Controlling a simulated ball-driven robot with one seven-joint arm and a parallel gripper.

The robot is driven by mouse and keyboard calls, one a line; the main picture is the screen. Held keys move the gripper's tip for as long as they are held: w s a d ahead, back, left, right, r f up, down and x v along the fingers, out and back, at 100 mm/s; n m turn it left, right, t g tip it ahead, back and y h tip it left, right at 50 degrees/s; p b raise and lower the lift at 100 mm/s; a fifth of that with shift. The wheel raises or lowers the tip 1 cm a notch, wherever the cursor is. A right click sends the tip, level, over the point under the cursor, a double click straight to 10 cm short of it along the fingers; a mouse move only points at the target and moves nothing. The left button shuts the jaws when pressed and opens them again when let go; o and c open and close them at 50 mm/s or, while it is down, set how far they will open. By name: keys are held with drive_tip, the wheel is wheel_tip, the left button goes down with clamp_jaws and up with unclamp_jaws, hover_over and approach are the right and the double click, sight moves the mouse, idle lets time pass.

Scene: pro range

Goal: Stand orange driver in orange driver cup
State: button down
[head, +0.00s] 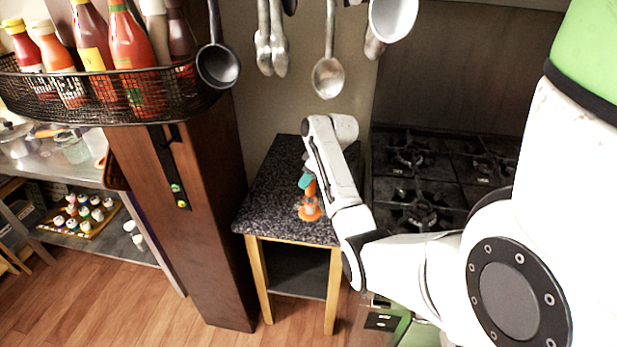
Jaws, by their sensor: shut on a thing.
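An orange driver (310,188) shows as a small upright orange piece just left of my forearm, above the dark speckled top of a small wooden table. Directly below it is an orange cup-like base (309,212) with a paler band, standing on that table top. My gripper (305,181) shows only as a small teal piece at the driver's upper end; the rest is hidden behind my white forearm. It is shut on the driver. Whether the driver's lower end is inside the cup or just above it cannot be told at this size.
The small table (270,205) has bare top left of the cup. A black stove (420,180) stands right of it, a brown wooden post (185,225) left. Ladles and spoons (328,77) hang above. A wire basket (180,95) of bottles is at upper left.

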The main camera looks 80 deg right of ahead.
drive_tip(key=shift+f, duration=0.25)
idle(0.4)
drive_tip(key=c, duration=0.6)
unclamp_jaws()
drive_tip(key=b+v, duration=0.1)
drive_tip(key=v, duration=0.9)
drive_tip(key=shift+s+a+r, duration=0.1)
drive_tip(key=shift+s+r, duration=0.1)
drive_tip(key=shift+r, duration=0.15)
